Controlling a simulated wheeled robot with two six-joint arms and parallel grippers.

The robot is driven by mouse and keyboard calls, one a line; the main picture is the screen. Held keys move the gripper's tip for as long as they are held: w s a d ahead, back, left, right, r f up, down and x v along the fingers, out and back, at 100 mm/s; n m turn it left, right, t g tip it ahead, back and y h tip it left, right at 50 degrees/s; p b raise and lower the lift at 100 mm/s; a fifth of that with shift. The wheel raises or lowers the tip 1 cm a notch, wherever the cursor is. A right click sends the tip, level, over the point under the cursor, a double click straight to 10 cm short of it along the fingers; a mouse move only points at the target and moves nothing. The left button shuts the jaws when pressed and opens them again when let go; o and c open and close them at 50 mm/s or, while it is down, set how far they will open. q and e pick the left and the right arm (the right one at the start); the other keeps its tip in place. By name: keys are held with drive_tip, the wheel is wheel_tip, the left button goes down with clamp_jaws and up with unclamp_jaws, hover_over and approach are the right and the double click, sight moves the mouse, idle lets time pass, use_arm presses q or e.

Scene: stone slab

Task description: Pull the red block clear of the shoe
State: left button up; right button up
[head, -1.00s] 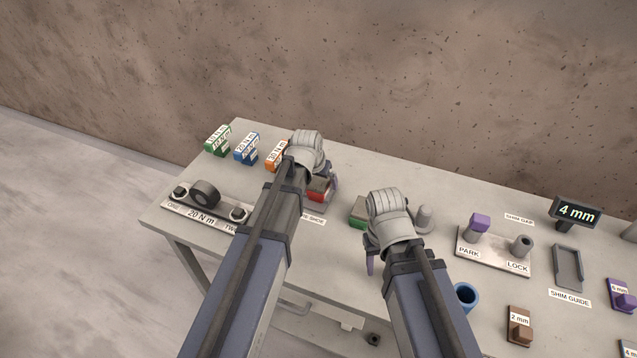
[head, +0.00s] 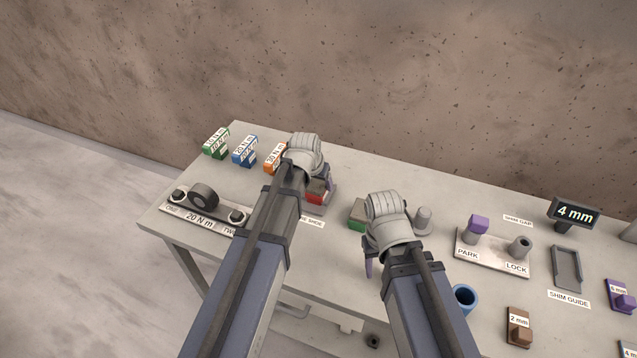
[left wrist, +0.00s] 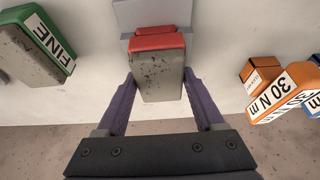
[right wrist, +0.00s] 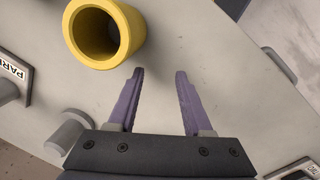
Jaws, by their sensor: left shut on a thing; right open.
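The red block (left wrist: 157,42) has a red edge and a speckled grey face. In the left wrist view it stands between the purple fingers of my left gripper (left wrist: 159,76), which is shut on it. The grey shoe (left wrist: 128,14) is just beyond the block's red end; I cannot tell whether they still touch. In the head view the red block (head: 315,198) shows partly behind my left arm, with the shoe (head: 327,205) beside it and its label in front. My right gripper (right wrist: 160,72) is open and empty above the table, near a yellow ring.
The green FINE block (left wrist: 30,55) stands to one side of the red block. An orange 30 N m block (left wrist: 280,95) is on the other side. The yellow ring (right wrist: 104,35) lies close to my right fingers. The PARK and LOCK plate (head: 493,255) is farther right.

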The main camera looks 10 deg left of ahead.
use_arm(q)
clamp_jaws()
drive_tip(key=shift+s, duration=0.1)
drive_tip(key=shift+s+a, duration=0.3)
drive_tip(key=shift+s, duration=1.1)
drive_tip(key=shift+s+a, duration=0.25)
drive_tip(key=shift+s, duration=1.2)
drive_tip(key=shift+s+a, duration=0.3)
drive_tip(key=shift+s, duration=1.1)
drive_tip(key=shift+s+a+r+p, duration=0.15)
drive_tip(key=shift+s+r+p, duration=0.6)
drive_tip(key=shift+r+p, duration=0.05)
drive_tip(key=shift+s+a+r+p, duration=0.15)
drive_tip(key=shift+s+r+p, duration=0.55)
drive_tip(key=shift+r+p, duration=0.1)
use_arm(e)
drive_tip(key=shift+r, duration=1.55)
use_arm(q)
drive_tip(key=shift+f, duration=0.1)
use_arm(e)
drive_tip(key=shift+f, duration=0.1)
